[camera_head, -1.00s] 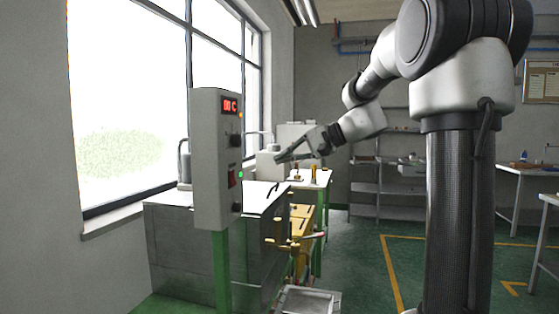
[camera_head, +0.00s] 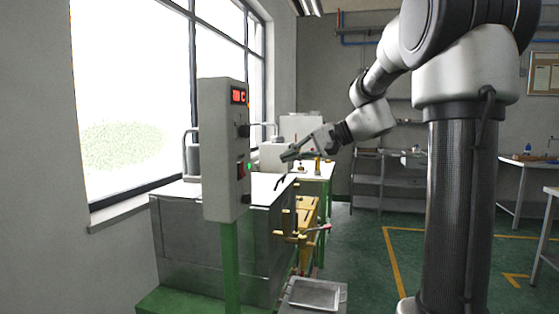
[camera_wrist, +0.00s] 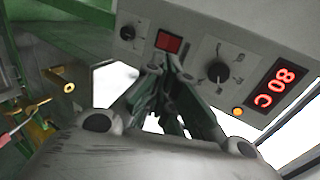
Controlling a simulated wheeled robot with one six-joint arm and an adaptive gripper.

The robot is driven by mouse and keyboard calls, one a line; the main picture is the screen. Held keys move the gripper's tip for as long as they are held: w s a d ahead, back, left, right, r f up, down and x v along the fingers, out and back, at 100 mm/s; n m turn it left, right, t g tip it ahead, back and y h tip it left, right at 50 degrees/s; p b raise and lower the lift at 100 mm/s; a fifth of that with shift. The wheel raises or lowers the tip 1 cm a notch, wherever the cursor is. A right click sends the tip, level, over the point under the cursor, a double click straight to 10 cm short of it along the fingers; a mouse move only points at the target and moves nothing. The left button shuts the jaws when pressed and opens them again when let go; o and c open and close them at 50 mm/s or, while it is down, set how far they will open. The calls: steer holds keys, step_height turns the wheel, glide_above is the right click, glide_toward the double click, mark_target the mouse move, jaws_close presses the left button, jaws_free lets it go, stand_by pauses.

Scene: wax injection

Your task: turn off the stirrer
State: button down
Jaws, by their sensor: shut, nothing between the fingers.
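A grey control box (camera_head: 214,150) stands on a green post left of centre in the head view. Its front has a red display (camera_head: 238,96), an upper knob (camera_head: 243,130), a red switch (camera_head: 241,170) and a lower knob (camera_head: 246,198). My gripper (camera_head: 286,156) is shut and empty, right of the box. In the wrist view its fingertips (camera_wrist: 172,68) appear just below the red switch; contact cannot be told.
A metal tank (camera_head: 205,245) stands behind the post. Yellow valve parts (camera_head: 305,222) with a red handle (camera_head: 322,228) are on its right side. A metal tray (camera_head: 314,294) sits low in front. Shelves (camera_head: 395,185) stand at the back. The green floor at centre right is clear.

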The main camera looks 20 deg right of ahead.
mark_target(242, 170)
steer(key=x, duration=1.2)
steer(key=shift+a, duration=0.1)
steer(key=shift+w+a+f, duration=0.15)
steer(key=shift+a+f, duration=0.05)
steer(key=shift+f, duration=0.15)
steer(key=shift+r, duration=0.15)
